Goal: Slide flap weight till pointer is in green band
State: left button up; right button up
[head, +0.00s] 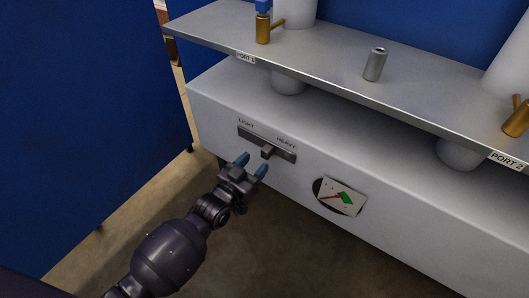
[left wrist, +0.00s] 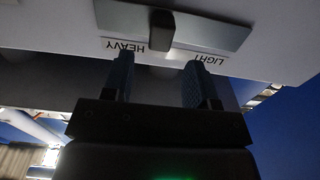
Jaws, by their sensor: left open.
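The slider knob (head: 268,151) is a small dark block on a grey slotted plate (head: 285,154) on the white cabinet front, between the labels LIGHT and HEAVY, near the middle. In the left wrist view the knob (left wrist: 162,30) and plate (left wrist: 215,32) show upside down. My left gripper (head: 252,165) is open, just in front of the plate. The knob lies ahead, between its fingers' lines, and does not look gripped. The gauge (head: 340,196) has a white face, a green band (head: 347,197) and a red pointer (head: 331,196), which lies left of the band. My right gripper is not in view.
The metal shelf (head: 330,68) above holds a small grey cylinder (head: 375,65), brass valves (head: 263,28) and white columns. Its edge overhangs the cabinet (head: 225,95). A blue panel (head: 80,110) stands at left. The floor in front is clear.

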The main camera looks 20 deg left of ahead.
aim_at(264, 153)
pick_arm(q)
jog(key=shift+b+x, duration=0.35)
jog(key=shift+x, duration=2.2)
jog(key=shift+d, duration=0.1)
grip_shut()
